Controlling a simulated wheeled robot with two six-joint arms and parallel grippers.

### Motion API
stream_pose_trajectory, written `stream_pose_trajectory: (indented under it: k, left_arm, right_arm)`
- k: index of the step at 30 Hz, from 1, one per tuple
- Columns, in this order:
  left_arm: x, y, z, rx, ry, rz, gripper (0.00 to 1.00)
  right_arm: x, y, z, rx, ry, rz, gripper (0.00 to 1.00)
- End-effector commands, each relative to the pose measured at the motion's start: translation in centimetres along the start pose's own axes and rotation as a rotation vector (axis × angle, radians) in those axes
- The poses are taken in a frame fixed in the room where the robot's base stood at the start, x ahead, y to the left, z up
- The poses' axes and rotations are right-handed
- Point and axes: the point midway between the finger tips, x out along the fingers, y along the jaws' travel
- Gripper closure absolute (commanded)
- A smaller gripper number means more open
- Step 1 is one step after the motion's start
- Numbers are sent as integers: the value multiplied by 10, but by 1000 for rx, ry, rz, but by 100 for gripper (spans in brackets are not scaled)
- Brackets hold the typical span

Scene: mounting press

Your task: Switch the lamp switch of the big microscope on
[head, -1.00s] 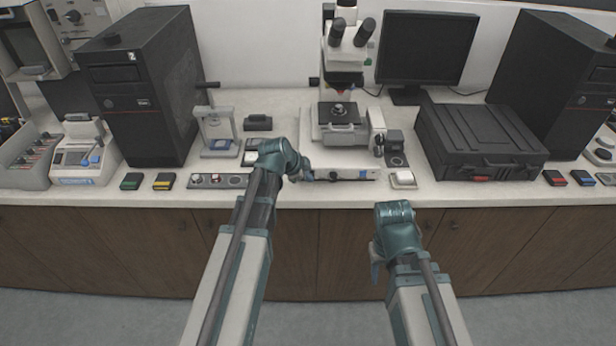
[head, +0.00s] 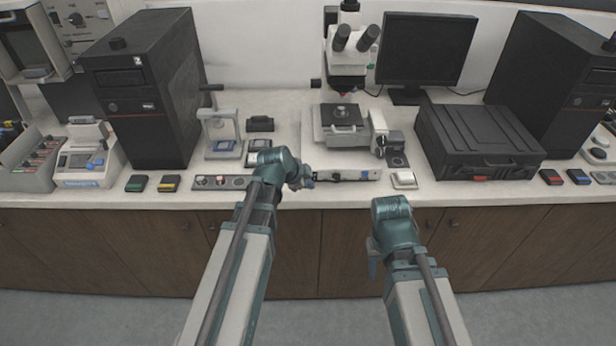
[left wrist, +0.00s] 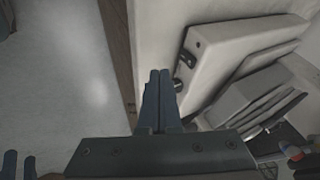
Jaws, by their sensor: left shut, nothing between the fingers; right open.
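The big microscope (head: 349,70) stands at the back middle of the counter, with its pale base toward me. The base front carries a dark control strip (head: 345,177); the lamp switch's position is too small to make out. My left gripper (head: 308,181) is at the left end of that front. In the left wrist view its fingers (left wrist: 160,76) are shut and empty. They lie close beside the microscope base (left wrist: 235,42), near a dark panel with a small round knob (left wrist: 179,83); contact cannot be told. My right gripper (head: 373,264) is open and empty before the cabinet front.
A white-topped block (head: 404,179) sits right of the microscope base. A black case (head: 478,140) and a monitor (head: 425,50) stand further right. A small control box (head: 222,182) lies left of my left gripper, along the counter's front edge.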

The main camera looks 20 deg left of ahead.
Motion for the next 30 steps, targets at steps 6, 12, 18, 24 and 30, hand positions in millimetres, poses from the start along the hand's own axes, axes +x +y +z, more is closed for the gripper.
stream_pose_trajectory:
  k: [6,12,18,24,30]
  left_arm:
    - [-50,-3,-4,-1,-1,0,100]
    - [-78,-2,-3,0,0,1,100]
    - [-84,-1,-1,0,1,2,100]
    - [-83,-1,-1,1,0,1,100]
    - [-79,4,11,0,-1,2,100]
  right_arm:
    - [-43,4,2,0,0,0,55]
    - [-65,6,4,0,0,0,55]
    - [-69,7,4,0,0,0,55]
    - [-68,7,4,0,0,0,55]
    - [-59,6,3,0,0,0,55]
